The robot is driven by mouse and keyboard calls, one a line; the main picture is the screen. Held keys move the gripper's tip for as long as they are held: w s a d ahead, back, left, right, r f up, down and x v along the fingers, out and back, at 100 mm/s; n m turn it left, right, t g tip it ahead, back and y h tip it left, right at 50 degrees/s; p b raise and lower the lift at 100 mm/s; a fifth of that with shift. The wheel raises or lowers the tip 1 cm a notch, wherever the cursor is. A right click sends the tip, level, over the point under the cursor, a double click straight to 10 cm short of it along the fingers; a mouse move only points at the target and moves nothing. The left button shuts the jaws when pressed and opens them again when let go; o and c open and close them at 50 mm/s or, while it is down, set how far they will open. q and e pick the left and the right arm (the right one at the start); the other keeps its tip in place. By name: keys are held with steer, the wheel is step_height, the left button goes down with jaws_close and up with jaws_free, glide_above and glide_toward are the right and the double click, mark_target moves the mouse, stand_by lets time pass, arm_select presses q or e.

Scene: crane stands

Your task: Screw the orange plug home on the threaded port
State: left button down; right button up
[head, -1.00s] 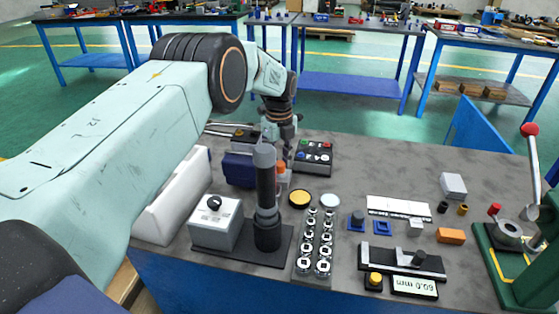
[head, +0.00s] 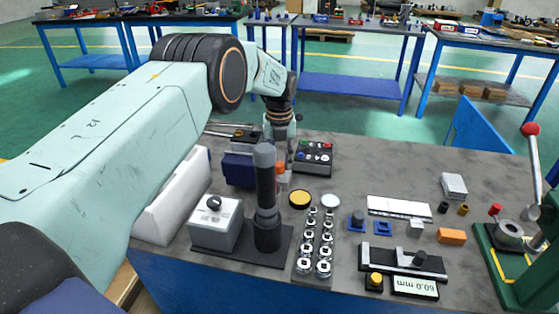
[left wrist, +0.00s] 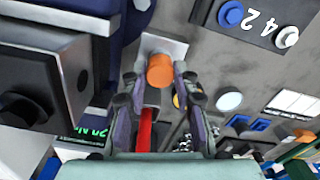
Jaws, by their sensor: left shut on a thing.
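The orange plug (head: 281,167) shows as a small orange patch behind the dark upright cylinder in the head view. In the left wrist view the plug (left wrist: 160,71) is a round orange piece between the fingertips. My left gripper (left wrist: 157,78) is shut on it; in the head view this gripper (head: 282,160) reaches down from above and is partly hidden by the dark cylinder. A pale grey block (head: 284,180) sits under the plug. The port's thread is hidden, and I cannot tell how deep the plug sits. My right gripper is out of view.
The dark upright cylinder (head: 266,190) and a white box with a black knob (head: 215,222) stand close in front. A dark blue block (head: 240,170) is left of the plug. A button panel (head: 314,153) lies behind right, and a socket rack (head: 315,245) in front right.

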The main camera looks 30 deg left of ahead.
arm_select(q)
steer(key=c, duration=1)
jaws_free()
steer(key=shift+o, duration=0.2)
steer(key=shift+c, duration=0.7)
